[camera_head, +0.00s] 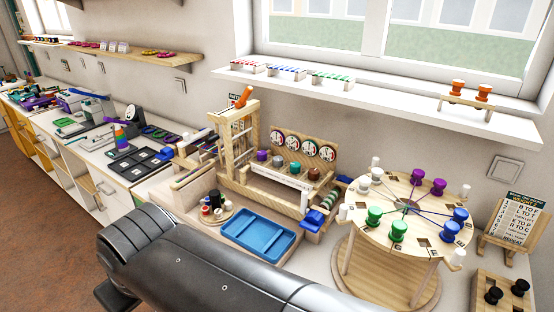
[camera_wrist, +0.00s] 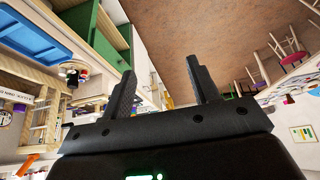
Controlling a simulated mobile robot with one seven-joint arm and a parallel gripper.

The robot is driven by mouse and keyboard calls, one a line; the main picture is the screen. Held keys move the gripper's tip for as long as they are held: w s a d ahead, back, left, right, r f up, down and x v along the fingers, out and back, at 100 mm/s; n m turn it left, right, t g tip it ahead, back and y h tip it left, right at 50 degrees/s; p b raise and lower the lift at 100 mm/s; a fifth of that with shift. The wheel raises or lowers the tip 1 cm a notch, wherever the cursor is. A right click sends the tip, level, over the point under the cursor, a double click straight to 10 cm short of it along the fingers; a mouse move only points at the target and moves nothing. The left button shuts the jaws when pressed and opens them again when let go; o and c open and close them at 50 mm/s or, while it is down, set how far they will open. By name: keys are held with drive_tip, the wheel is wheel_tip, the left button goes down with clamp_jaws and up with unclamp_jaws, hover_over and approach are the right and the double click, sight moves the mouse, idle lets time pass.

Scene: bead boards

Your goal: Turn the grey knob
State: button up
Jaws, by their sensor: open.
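A row of small coloured knobs stands on the wooden frame below several round dials (camera_head: 293,143) in the head view. A grey knob (camera_head: 278,160) is in this row, just right of a purple knob (camera_head: 262,155). The grey knob cannot be made out in the wrist view. My gripper is outside the head view, so its distance from the knob cannot be told.
A blue tray (camera_head: 259,234) lies in front of the knob frame. A round wooden board (camera_head: 408,211) with coloured spools stands to the right. My dark arm crosses the front of the head view. The wrist view looks out over brown floor (camera_wrist: 210,40) and stools.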

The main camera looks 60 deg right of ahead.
drive_tip(key=w+d+r+m+g, duration=0.1)
drive_tip(key=w+d+r+m, duration=0.3)
drive_tip(key=d, duration=0.4)
drive_tip(key=w+d+r+m+g, duration=0.1)
drive_tip(key=w+d+r+m, duration=0.2)
drive_tip(key=w+d+m, duration=0.35)
drive_tip(key=w+d+r+m, duration=0.25)
drive_tip(key=w+d, duration=0.35)
drive_tip(key=d, duration=0.5)
drive_tip(key=m+g, duration=0.4)
drive_tip(key=m, duration=0.8)
hover_over(278, 158)
wheel_tip(278, 158, down, 8)
wheel_tip(278, 158, down, 11)
drive_tip(key=shift+c, duration=0.2)
drive_tip(key=c, duration=0.9)
